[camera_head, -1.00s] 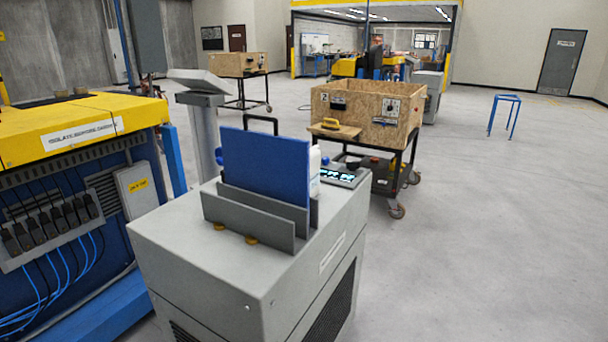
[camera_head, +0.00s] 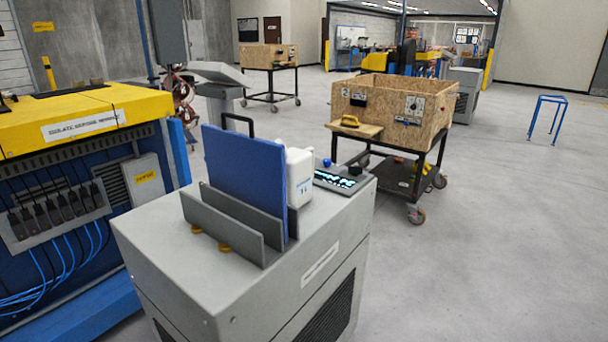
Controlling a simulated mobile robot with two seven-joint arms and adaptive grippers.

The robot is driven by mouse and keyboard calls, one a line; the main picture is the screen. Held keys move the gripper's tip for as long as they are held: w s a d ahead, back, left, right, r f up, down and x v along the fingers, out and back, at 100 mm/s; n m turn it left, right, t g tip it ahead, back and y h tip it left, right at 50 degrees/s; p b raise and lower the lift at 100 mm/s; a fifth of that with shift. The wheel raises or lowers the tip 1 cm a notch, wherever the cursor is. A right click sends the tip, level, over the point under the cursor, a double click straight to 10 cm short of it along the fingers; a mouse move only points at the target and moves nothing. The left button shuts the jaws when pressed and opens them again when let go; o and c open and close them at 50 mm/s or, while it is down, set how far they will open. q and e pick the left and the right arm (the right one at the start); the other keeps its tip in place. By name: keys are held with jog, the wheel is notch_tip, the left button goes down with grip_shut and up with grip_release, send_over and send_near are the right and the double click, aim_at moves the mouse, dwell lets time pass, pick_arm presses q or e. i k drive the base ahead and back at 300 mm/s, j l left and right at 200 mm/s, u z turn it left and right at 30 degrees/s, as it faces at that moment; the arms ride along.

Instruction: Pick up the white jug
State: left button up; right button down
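The white jug (camera_head: 301,180) stands upright on top of the grey cabinet (camera_head: 176,252). It is just behind and to the right of a blue panel (camera_head: 246,170), which hides part of it. A small dark label shows low on the jug's visible side. Neither of my grippers shows in the head view.
The blue panel stands in a grey slotted holder (camera_head: 222,222). A control panel with lit displays (camera_head: 334,181) lies right of the jug. A yellow and blue machine (camera_head: 80,123) flanks the left. A wheeled wooden crate cart (camera_head: 390,112) stands behind.

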aim_at(300, 163)
jog(key=i+l+u, duration=0.2)
jog(key=i+l, duration=0.2)
jog(key=l, duration=0.25)
jog(key=i+l+u, duration=0.2)
jog(key=i+l, duration=0.15)
jog(key=l, duration=0.3)
jog(key=i+l+u, duration=0.1)
jog(key=l, duration=0.3)
jog(key=i+l+u, duration=0.1)
jog(key=l, duration=0.25)
jog(key=i+l+u, duration=0.1)
jog(key=i+l, duration=0.15)
jog(key=l, duration=0.15)
jog(key=i+l, duration=0.1)
jog(key=l, duration=0.3)
jog(key=i+u, duration=0.05)
